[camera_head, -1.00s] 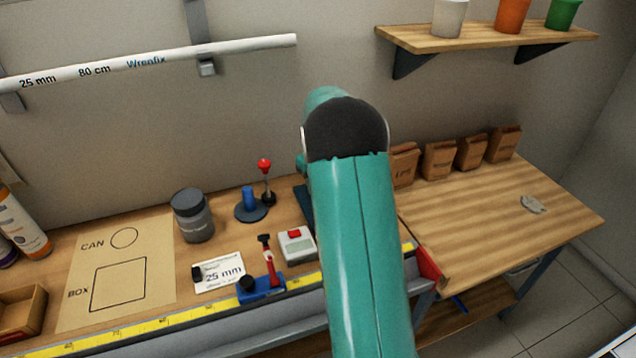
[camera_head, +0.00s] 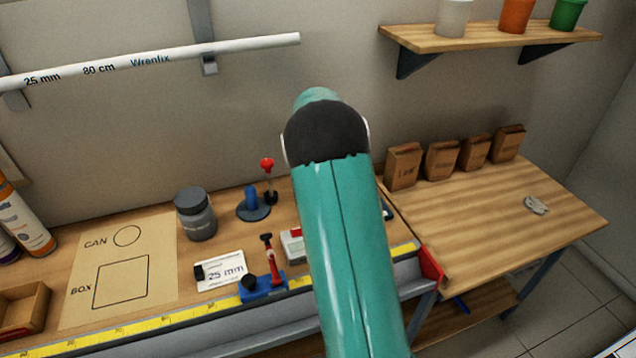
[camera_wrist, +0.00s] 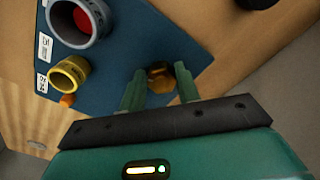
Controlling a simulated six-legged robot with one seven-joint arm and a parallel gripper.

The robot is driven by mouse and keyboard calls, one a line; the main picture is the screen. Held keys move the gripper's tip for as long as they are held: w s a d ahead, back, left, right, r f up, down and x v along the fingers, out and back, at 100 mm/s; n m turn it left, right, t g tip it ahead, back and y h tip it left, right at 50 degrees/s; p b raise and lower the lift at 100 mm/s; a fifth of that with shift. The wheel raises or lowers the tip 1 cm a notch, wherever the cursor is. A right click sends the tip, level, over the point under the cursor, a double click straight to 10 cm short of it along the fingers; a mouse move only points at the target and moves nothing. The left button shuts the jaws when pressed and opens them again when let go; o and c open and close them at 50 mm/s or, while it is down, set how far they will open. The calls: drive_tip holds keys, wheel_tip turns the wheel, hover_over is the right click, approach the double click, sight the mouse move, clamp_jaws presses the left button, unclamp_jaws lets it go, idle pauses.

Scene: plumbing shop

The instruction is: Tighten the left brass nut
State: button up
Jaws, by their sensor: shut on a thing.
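My gripper (camera_wrist: 160,88) shows in the wrist view with a finger on each side of a brass nut (camera_wrist: 160,78), shut on it. The nut sits over a dark blue board (camera_wrist: 115,60). A second small orange-brass piece (camera_wrist: 67,100) lies beside a yellow ring fitting (camera_wrist: 67,77) on the same board. I cannot tell from this turned view which nut is the left one. In the head view my arm hides the gripper and nearly all of the board.
A grey cup-shaped fitting (camera_wrist: 77,20) with red inside stands on the board. On the bench are a grey can (camera_head: 195,214), a blue clamp (camera_head: 262,287) and a red-knobbed lever (camera_head: 267,180). Paper bags (camera_head: 441,160) line the right table (camera_head: 480,210), otherwise mostly clear.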

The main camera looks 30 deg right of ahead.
drive_tip(key=m, duration=0.3)
drive_tip(key=shift+w+r, duration=0.1)
drive_tip(key=shift+w, duration=0.05)
drive_tip(key=shift+m, duration=0.5)
drive_tip(key=o, duration=1)
wheel_tip(320, 180, up, 14)
drive_tip(key=shift+f, duration=0.15)
idle(0.4)
